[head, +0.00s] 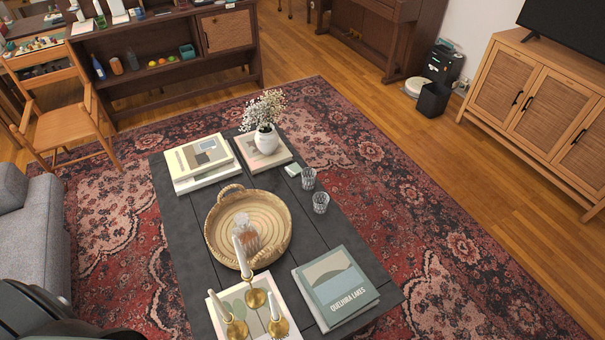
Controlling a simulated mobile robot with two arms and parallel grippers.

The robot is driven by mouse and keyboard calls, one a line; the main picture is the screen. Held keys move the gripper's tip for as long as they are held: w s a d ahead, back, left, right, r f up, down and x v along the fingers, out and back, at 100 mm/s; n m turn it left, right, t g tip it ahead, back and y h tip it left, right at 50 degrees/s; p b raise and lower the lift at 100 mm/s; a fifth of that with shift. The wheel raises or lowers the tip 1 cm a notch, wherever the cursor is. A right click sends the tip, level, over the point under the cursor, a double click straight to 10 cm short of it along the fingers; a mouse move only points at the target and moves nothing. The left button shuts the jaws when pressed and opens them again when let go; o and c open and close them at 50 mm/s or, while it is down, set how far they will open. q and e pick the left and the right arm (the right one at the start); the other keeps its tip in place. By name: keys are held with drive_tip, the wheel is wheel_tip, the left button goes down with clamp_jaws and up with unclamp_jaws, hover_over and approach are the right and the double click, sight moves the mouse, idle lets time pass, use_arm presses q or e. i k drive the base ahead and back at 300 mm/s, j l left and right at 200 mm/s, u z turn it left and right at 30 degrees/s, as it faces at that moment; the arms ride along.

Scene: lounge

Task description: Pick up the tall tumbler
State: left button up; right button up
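Two clear, faceted glass tumblers stand upright near the right edge of the dark coffee table (305,235). The farther tumbler (308,179) and the nearer tumbler (320,203) are close together but apart. From this angle I cannot tell for sure which one is the taller. Neither gripper shows in the head view. A dark rounded shape at the lower left corner may be part of my own body.
A woven tray (283,240) holds a glass vessel (246,232). Brass candlesticks (237,328) with white candles stand in front. Books (335,288) lie nearby. A white flower vase (266,140) stands behind the tumblers. Patterned rug (430,240) is clear right of the table.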

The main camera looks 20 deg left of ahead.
sight(308, 174)
drive_tip(key=i+l+u, duration=0.45)
drive_tip(key=l, duration=0.4)
drive_tip(key=i+l+u, duration=0.4)
drive_tip(key=l, duration=0.6)
drive_tip(key=i+l+u, duration=0.1)
drive_tip(key=l+u, duration=0.35)
drive_tip(key=l, duration=0.55)
drive_tip(key=l+u, duration=0.4)
drive_tip(key=l, duration=0.7)
drive_tip(key=i+l+u, duration=0.4)
drive_tip(key=l, duration=0.15)
drive_tip(key=l+u, duration=0.15)
drive_tip(key=l, duration=0.15)
